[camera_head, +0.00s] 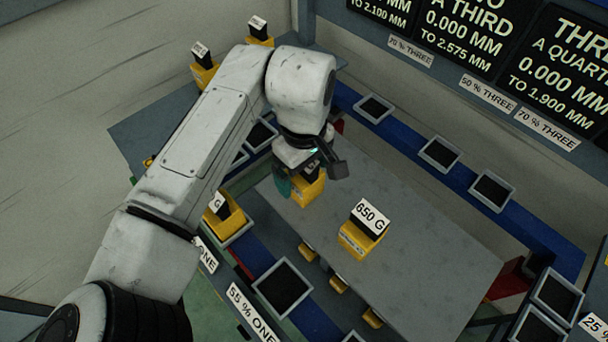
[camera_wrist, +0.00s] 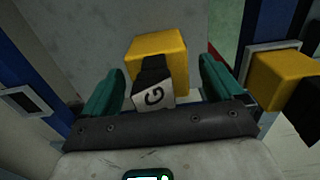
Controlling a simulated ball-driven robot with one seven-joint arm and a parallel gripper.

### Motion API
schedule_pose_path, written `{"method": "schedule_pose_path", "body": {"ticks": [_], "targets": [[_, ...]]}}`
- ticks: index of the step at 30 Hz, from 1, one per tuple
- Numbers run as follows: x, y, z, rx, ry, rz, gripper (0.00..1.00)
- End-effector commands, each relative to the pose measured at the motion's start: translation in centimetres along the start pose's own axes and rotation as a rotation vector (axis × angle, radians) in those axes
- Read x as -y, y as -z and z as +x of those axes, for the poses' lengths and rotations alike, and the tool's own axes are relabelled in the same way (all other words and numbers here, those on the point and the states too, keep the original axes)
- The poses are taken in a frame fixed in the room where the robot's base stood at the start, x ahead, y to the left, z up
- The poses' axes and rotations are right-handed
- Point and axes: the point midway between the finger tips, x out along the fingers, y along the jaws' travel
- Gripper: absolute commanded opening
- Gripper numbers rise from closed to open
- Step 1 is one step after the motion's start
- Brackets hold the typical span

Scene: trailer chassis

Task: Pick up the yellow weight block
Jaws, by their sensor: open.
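A yellow weight block (camera_head: 308,187) with a dark handle is on the grey table, partly hidden under my gripper (camera_head: 310,178) in the head view. In the wrist view this yellow block (camera_wrist: 160,55) lies between and just beyond the two green fingers of my gripper (camera_wrist: 160,85). Its label ends in "G"; the number cannot be read. My gripper is open, with a finger on each side of the block's handle. A second yellow block (camera_head: 360,240), labelled 650 G, stands on the table to the right.
Another yellow block (camera_head: 226,222) sits on a tray at the left, and it seems to show at right in the wrist view (camera_wrist: 282,78). Two yellow blocks (camera_head: 205,72) stand at the back left. Empty square trays (camera_head: 283,288) line the blue rails. The grey table (camera_head: 430,265) is clear at right.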

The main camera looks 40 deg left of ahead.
Motion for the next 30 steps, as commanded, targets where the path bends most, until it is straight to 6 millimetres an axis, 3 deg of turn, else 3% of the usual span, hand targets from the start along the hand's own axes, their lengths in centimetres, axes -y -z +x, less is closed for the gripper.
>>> {"method": "schedule_pose_path", "body": {"ticks": [8,30], "targets": [[-0.02,-0.01,0.38,-0.001,-0.001,0.001,0.94],[-0.03,-0.02,0.35,-0.001,0.000,0.001,0.24]]}}
